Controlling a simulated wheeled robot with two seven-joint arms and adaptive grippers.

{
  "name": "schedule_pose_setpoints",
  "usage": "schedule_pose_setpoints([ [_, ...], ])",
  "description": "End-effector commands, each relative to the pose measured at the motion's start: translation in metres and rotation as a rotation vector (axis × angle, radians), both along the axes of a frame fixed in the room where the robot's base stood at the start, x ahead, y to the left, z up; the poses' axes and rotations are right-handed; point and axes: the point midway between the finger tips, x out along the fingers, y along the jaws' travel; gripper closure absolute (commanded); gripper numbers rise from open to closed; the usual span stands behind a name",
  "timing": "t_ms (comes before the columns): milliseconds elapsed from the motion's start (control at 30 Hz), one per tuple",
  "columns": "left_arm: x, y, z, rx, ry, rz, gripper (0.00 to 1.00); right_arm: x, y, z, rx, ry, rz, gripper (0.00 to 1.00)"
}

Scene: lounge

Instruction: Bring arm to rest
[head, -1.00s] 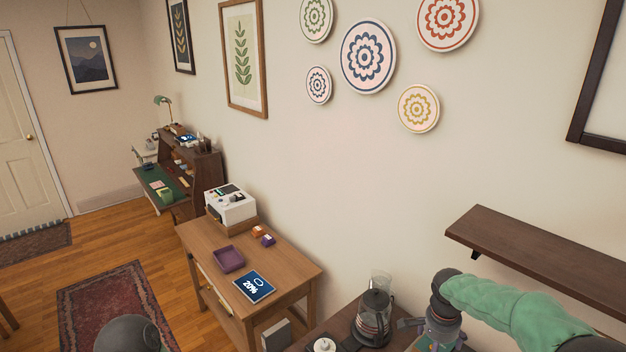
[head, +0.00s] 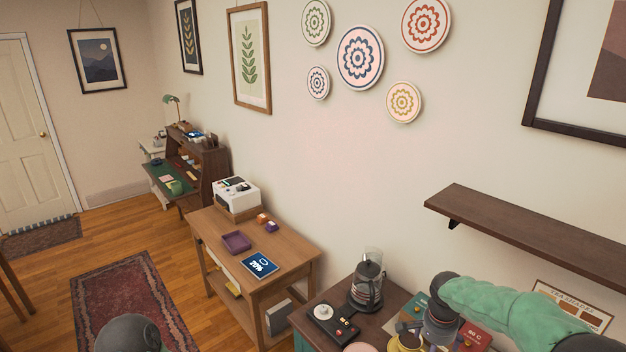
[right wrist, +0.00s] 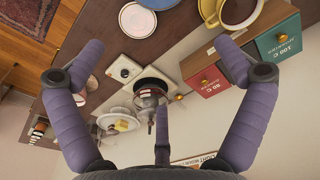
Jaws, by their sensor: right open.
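My right arm in its green sleeve comes in from the right in the head view, and its gripper (head: 440,327) hangs over the dark sideboard (head: 390,318). In the right wrist view the fingers of my right gripper (right wrist: 162,48) are spread wide with nothing between them. The sideboard top shows beyond them. My left gripper is not in view; only a dark rounded part of my own body shows at the bottom left of the head view.
A wall shelf (head: 530,225) juts out above the arm.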

Motion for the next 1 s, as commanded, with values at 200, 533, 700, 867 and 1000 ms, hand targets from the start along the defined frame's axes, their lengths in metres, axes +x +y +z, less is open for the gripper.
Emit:
schedule_pose_setpoints([
  [200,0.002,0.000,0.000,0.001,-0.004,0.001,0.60,-0.007,0.022,-0.039,0.058,0.014,0.095,0.00],
  [533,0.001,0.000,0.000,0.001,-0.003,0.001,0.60,-0.038,0.075,-0.121,0.197,0.019,0.299,0.00],
  [700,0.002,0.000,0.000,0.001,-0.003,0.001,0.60,-0.087,0.123,-0.188,0.312,0.004,0.452,0.00],
  [867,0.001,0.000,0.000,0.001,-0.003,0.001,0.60,-0.145,0.162,-0.236,0.384,-0.034,0.576,0.00],
  [1000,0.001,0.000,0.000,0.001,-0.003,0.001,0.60,-0.186,0.180,-0.258,0.402,-0.055,0.648,0.00],
])
